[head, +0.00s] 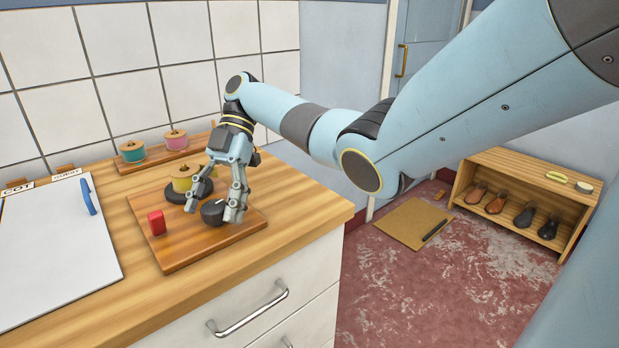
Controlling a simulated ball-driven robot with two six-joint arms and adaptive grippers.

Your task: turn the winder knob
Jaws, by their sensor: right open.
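The winder stands on a wooden board (190,258) on the counter. It has a yellow spool (182,182) on a black round base (176,195), with a dark knob (211,213) in front of it. A red block (157,222) stands at the board's left side. My right gripper (213,214) points down with its fingers spread, one on each side of the knob. I cannot tell whether the fingers touch it. The right gripper partly hides the spool and the knob. My left gripper is out of view.
A rack (187,158) with a teal spool (132,151) and a pink spool (176,139) stands behind, near the tiled wall. A white sheet (55,250) with a blue pen (88,197) lies at left. A shoe shelf (520,175) and a brown mat (410,222) are on the floor at right.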

